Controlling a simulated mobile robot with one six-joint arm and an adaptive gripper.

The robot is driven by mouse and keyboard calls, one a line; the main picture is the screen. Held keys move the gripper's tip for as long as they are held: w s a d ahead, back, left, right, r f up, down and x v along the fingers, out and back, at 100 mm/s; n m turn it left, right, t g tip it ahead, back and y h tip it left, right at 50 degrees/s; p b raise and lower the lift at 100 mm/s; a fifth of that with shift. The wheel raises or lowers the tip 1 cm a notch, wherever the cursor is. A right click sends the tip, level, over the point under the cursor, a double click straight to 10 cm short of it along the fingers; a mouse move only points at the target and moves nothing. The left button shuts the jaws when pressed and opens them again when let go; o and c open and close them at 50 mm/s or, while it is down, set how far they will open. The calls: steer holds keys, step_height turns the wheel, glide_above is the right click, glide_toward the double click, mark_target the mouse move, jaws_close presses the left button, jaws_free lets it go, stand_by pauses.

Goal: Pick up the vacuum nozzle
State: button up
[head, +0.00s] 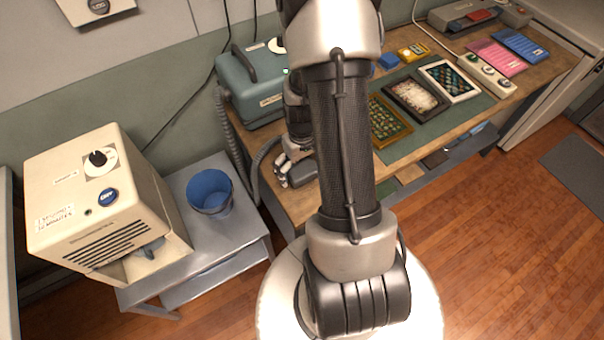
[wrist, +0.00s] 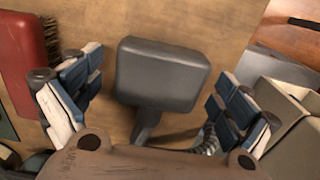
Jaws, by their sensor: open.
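The vacuum nozzle (wrist: 162,74) is a dark grey rounded block with a short neck. It lies on the wooden bench in the wrist view, and its neck runs toward my gripper (wrist: 163,100). The open fingers stand on either side of it, with gaps visible on both sides. In the head view the nozzle (head: 303,176) shows at the bench's left end, partly hidden by my arm. My gripper (head: 285,172) is beside it there. A ribbed grey hose (head: 240,150) hangs from the teal vacuum (head: 257,90).
A red brush (wrist: 26,62) lies left of the nozzle in the wrist view. The bench (head: 478,90) also bears framed pieces and a power strip (head: 487,75). A blue bucket (head: 210,190) and a cream machine (head: 100,205) stand on the grey side table (head: 225,240).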

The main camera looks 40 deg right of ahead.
steer(key=shift+f, duration=0.1)
steer(key=shift+c, duration=0.2)
steer(key=c, duration=1.3)
step_height(320, 180, up, 20)
steer(key=p, duration=0.7)
